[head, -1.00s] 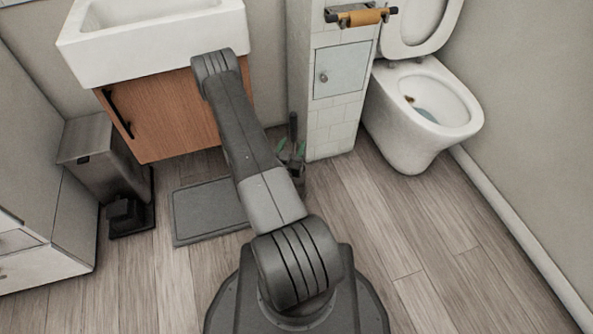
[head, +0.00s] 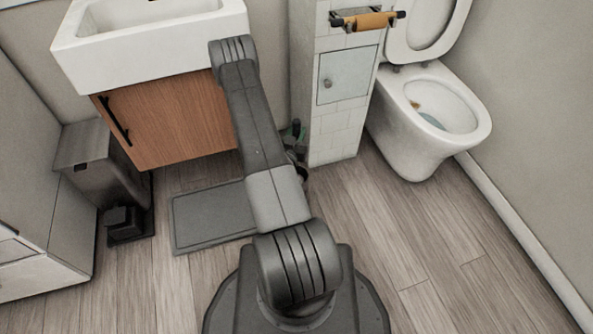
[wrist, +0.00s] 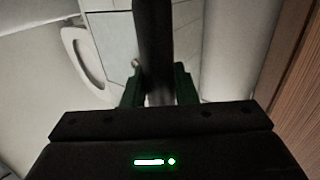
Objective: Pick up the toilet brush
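The toilet brush shows as a dark upright handle (wrist: 154,45) in the wrist view, running up between my gripper's two green fingers. My gripper (wrist: 158,90) has a finger close against each side of the handle, with no clear gap, and looks shut on it. In the head view only the handle's tip (head: 296,123) shows above my gripper (head: 297,133), beside the white tiled column. My forearm and gripper hide the lower part of the brush and any holder, so I cannot tell whether it is off the floor.
The tiled column (head: 338,135) stands just right of my gripper, with the toilet (head: 425,140) beyond it. The sink cabinet (head: 170,120) is to the left. A grey mat (head: 210,215) and a pedal bin (head: 95,165) are on the floor. The floor at right is clear.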

